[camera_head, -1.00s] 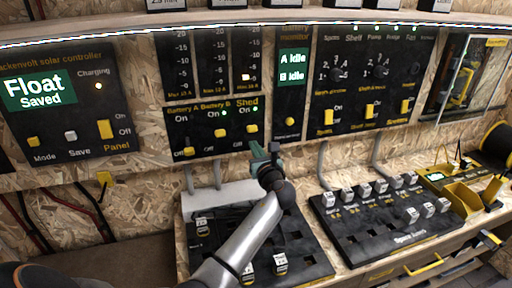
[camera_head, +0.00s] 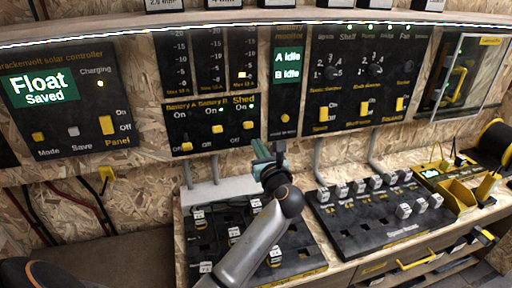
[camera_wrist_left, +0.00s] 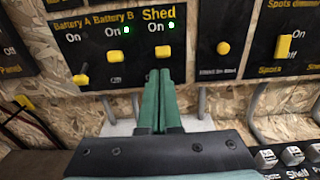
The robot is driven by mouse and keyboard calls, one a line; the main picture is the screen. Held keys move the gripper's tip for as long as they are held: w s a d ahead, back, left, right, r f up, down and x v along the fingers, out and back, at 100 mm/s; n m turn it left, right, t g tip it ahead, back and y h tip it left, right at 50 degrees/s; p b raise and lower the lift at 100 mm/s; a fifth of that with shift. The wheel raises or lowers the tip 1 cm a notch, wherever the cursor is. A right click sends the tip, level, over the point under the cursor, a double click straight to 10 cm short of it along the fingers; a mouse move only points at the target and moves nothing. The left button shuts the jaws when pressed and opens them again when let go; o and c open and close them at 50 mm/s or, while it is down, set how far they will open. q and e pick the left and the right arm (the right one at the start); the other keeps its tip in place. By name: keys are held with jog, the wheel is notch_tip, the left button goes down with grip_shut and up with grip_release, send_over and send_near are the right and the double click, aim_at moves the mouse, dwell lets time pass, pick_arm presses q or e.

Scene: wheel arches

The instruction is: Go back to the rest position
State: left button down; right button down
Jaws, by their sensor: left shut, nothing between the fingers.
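My left gripper (camera_head: 268,150) is in front of the lower edge of the switch panel. Its green fingers are shut and empty, and they also show in the left wrist view (camera_wrist_left: 160,95). The Battery A, Battery B and Shed switch panel (camera_head: 210,127) is behind and above the fingertips. In the wrist view the fingertips lie just below the Shed switch (camera_wrist_left: 163,52); I cannot tell whether they touch the panel, but they appear apart from it. My right gripper is not in view.
The solar controller panel (camera_head: 65,95) reads "Float Saved". The battery monitor (camera_head: 287,66) reads "A Idle" and "B Idle". Black fuse boards (camera_head: 385,225) with several white blocks lie on the bench below. A yellow tray (camera_head: 457,193) and a cable reel (camera_head: 494,143) are at right.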

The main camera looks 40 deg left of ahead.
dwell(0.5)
pick_arm(q)
jog(key=s+d+f+n+g+h, duration=0.35)
jog(key=s+f+n+h, duration=0.35)
jog(key=s+f+n, duration=0.8)
jog(key=s+d+f+n+g+h, duration=0.2)
jog(key=s+d+f+n+h, duration=0.15)
jog(key=s+d, duration=0.4)
jog(key=s+d+f+n+g+h, duration=0.25)
jog(key=s+d+f+n, duration=0.2)
jog(key=s, duration=0.55)
jog(key=w+d+f+t+h+p, duration=0.1)
jog(key=w+d+f+t+h, duration=0.2)
jog(key=f+t, duration=0.3)
jog(key=shift+w+d+f+n, duration=0.4)
jog(key=shift+w+d+f, duration=0.3)
jog(key=shift+f, duration=1.05)
jog(key=shift+a, duration=0.1)
